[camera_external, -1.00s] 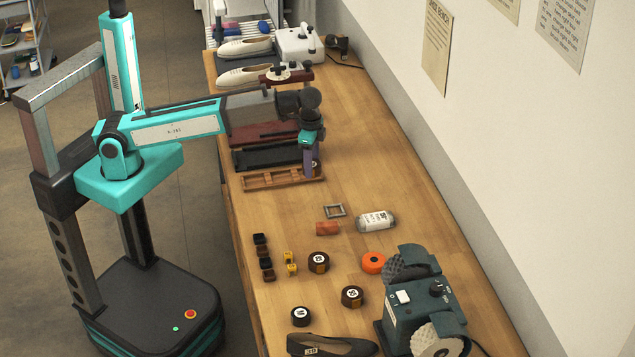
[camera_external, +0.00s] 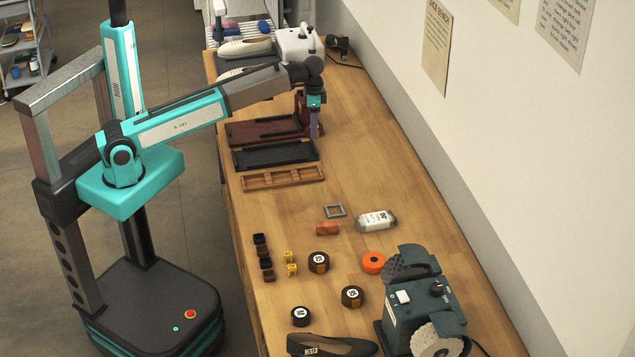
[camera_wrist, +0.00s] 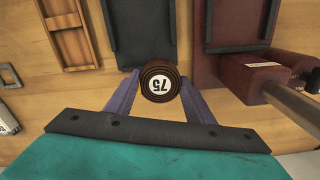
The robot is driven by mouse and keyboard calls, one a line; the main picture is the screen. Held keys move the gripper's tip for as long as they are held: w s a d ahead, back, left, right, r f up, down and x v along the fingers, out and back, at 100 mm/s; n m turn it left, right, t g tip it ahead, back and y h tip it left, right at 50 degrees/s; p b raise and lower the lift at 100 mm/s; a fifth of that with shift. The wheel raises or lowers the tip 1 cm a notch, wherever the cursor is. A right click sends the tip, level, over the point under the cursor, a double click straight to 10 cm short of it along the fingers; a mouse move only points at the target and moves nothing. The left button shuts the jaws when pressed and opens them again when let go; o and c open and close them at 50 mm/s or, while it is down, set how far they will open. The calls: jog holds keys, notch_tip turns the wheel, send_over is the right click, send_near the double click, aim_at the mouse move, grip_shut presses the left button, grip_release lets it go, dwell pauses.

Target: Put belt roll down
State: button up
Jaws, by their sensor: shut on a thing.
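A dark brown belt roll marked 75 (camera_wrist: 159,82) sits between the two purple fingers of my gripper (camera_wrist: 158,98) in the wrist view, and the fingers are shut on it. In the external view my gripper (camera_external: 315,128) points down at the far part of the bench, beside the right end of a dark red tray (camera_external: 258,130). I cannot make out the roll there. A black tray (camera_external: 275,153) and a wooden divided tray (camera_external: 283,179) lie nearer.
A red post with a metal bar (camera_wrist: 265,82) stands close right of my gripper in the wrist view. The bench right of the trays is clear.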

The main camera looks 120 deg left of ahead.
jog(key=shift+s+a+f+n, duration=0.15)
jog(key=shift+s+a, duration=0.25)
jog(key=shift+s, duration=0.25)
jog(key=shift+s+a+f+n, duration=0.15)
jog(key=shift+s+a, duration=0.25)
jog(key=shift+s, duration=0.2)
jog(key=shift+r, duration=0.1)
jog(key=p, duration=0.4)
send_over(350, 134)
jog(key=shift+s+a+f, duration=0.1)
jog(key=shift+f, duration=0.6)
jog(key=shift+f, duration=0.1)
jog(key=shift+f+p, duration=0.9)
jog(key=shift+f, duration=0.8)
jog(key=shift+f, duration=0.1)
jog(key=o, duration=1.2)
